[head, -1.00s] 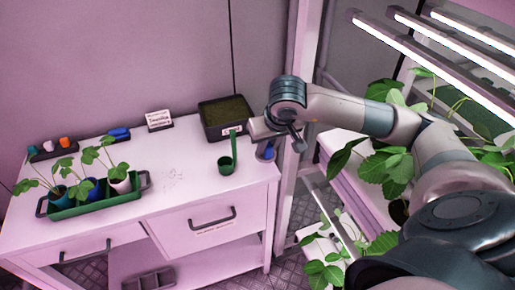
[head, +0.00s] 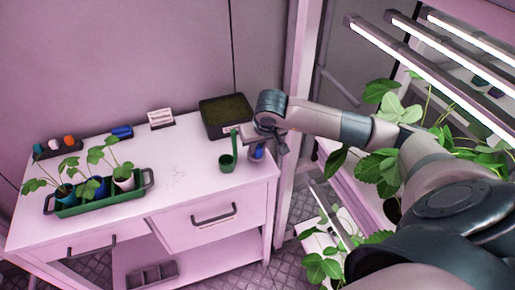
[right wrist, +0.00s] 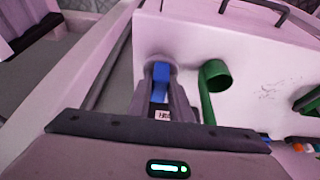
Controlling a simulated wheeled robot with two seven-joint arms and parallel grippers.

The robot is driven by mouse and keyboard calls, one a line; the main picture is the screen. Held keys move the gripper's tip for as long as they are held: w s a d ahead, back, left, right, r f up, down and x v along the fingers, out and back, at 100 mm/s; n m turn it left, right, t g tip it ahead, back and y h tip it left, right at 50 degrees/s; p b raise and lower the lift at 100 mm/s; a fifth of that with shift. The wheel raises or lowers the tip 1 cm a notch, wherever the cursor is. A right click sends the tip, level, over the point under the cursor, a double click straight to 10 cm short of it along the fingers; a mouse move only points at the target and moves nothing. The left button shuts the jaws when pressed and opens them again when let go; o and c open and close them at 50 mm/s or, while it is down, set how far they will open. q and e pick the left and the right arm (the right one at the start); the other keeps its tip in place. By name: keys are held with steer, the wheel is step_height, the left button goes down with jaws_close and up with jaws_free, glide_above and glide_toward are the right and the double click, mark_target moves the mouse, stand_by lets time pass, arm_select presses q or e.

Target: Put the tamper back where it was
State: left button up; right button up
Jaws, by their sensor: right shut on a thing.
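The tamper shows as a blue piece (head: 257,154) below my right gripper (head: 268,143), over the right end of the white bench (head: 185,190). In the right wrist view, my right gripper (right wrist: 161,85) is shut on the blue tamper (right wrist: 161,76), with a finger on each side. The fingers hide part of it. I cannot tell whether its foot touches the bench top. My left gripper is not in view.
A green scoop (head: 227,162) stands close left of the tamper. A dark soil tray (head: 222,136) and a label card (head: 160,120) are behind. A green carrier (head: 75,210) with several potted plants is at left. A rack post (head: 296,110) rises close on the right.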

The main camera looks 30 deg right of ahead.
steer(key=shift+f+p, duration=0.35)
steer(key=shift+f, duration=0.6)
steer(key=shift+f+b, duration=0.2)
steer(key=shift+b, duration=0.1)
steer(key=o, duration=0.9)
steer(key=shift+r, duration=0.15)
